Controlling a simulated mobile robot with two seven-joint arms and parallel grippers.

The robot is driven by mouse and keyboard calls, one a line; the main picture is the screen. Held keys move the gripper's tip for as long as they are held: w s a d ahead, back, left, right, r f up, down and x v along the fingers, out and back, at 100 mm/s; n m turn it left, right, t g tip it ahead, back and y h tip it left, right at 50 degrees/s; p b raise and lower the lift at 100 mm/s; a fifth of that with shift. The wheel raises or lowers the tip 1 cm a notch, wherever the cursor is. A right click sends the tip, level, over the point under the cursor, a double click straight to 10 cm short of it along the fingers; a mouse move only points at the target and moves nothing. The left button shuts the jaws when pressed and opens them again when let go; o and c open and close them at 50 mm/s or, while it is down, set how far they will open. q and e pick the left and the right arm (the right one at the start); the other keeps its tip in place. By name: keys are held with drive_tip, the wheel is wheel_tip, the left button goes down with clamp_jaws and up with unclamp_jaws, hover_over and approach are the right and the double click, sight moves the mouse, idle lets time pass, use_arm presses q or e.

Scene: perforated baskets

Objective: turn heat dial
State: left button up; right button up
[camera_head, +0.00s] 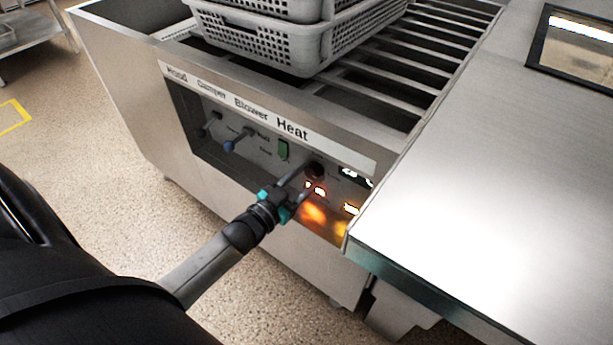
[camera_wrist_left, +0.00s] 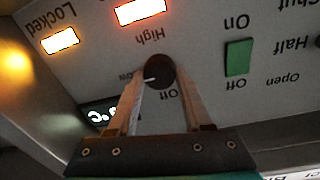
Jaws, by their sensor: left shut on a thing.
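The heat dial is a dark round knob (camera_head: 316,171) below the word "Heat" on the machine's recessed panel. It also shows in the left wrist view as a dark knob (camera_wrist_left: 160,72) with a white pointer mark, with "High", "Off" and a partly hidden label around it. My left gripper (camera_head: 305,180) reaches the panel from the lower left. In the left wrist view its two fingers (camera_wrist_left: 160,88) stand on either side of the knob and are shut on it. The fingertips partly hide the knob's sides. My right gripper is not in view.
A green switch (camera_head: 283,150), a blue-tipped lever (camera_head: 229,146) and a dark-tipped lever (camera_head: 203,131) sit left of the dial. Orange indicators (camera_head: 351,209) glow at right. Grey perforated baskets (camera_head: 290,45) rest on the rack above. A metal counter (camera_head: 480,190) juts out at right.

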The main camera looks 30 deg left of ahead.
use_arm(q)
clamp_jaws()
